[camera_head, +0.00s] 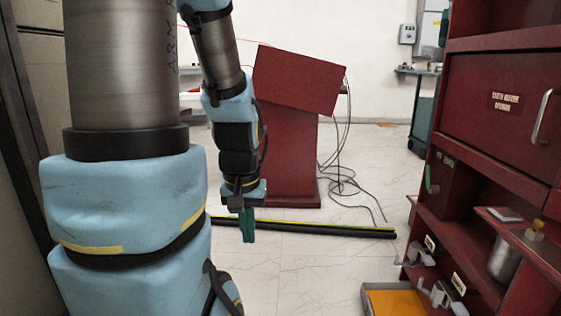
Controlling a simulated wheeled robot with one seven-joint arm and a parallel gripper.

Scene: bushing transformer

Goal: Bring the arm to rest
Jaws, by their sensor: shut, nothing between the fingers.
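My arm fills the left of the head view, with large light blue and metal links close to the camera. Its forearm hangs down near the middle-left. My gripper (247,236) is at the lower end, with green fingers pointing down toward the floor. The fingers are together and hold nothing. The gripper is in front of the red lectern-like stand (290,150) and appears clear of other objects.
A red cabinet (490,120) with shelves, a metal handle and small parts stands close on the right. An orange-yellow tray (392,302) lies at its foot. A black bar with a yellow-green stripe (330,229) and loose cables (345,185) lie on the tiled floor.

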